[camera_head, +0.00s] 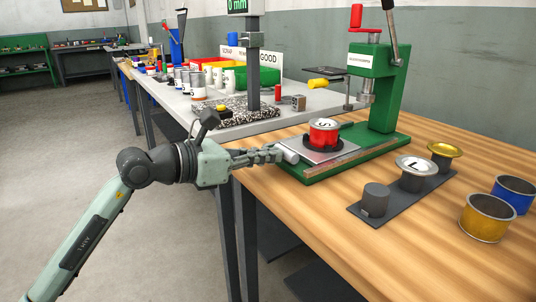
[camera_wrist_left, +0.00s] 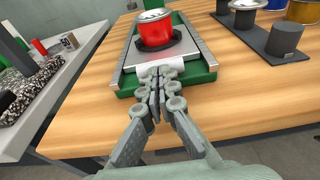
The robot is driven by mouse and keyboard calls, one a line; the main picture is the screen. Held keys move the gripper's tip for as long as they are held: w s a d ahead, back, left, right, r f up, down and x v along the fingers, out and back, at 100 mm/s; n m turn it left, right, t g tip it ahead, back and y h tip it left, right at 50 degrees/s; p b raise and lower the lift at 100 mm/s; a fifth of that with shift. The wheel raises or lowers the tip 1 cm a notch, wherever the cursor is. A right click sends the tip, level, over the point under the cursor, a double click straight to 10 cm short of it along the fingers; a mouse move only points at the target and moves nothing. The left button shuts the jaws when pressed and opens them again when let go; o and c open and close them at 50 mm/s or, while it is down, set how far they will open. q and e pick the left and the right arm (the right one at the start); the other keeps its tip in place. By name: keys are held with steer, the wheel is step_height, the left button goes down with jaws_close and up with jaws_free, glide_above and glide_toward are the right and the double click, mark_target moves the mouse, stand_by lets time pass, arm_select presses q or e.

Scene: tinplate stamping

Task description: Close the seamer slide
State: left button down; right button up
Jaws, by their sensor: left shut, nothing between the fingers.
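The green seamer (camera_head: 376,85) stands on the wooden bench. Its metal slide plate (camera_head: 330,155) sits on the front part of the green base, out from under the seamer head (camera_head: 367,88). A red can with a silver lid (camera_head: 323,131) stands upright in a dark holder on the slide; it also shows in the left wrist view (camera_wrist_left: 155,30). A pale handle (camera_wrist_left: 172,70) is at the slide's near end. My left gripper (camera_head: 281,156) is shut and empty, its fingertips at this handle; contact is hard to tell. My right gripper is out of view.
A dark strip (camera_head: 433,188) right of the seamer carries a grey cylinder (camera_head: 375,199) and two flanged pieces. A yellow can (camera_head: 487,217) and a blue can (camera_head: 513,193) stand farther right. A grey table (camera_head: 185,113) with bins and cans is behind left.

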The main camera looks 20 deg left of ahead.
mark_target(313, 140)
arm_select(q)
steer(key=shift+w+d, duration=0.15)
steer(key=shift+w, duration=0.1)
steer(key=x, duration=0.4)
steer(key=r+p+x, duration=0.1)
steer(key=x, duration=0.3)
steer(key=r+p+x, duration=0.1)
steer(key=x, duration=0.3)
steer(key=shift+w+d+r, duration=0.15)
steer(key=shift+w+d, duration=0.05)
steer(key=shift+w, duration=0.15)
steer(key=shift+s, duration=0.1)
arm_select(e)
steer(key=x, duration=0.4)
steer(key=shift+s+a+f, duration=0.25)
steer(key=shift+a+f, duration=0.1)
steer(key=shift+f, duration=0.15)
arm_select(q)
steer(key=shift+a, duration=0.1)
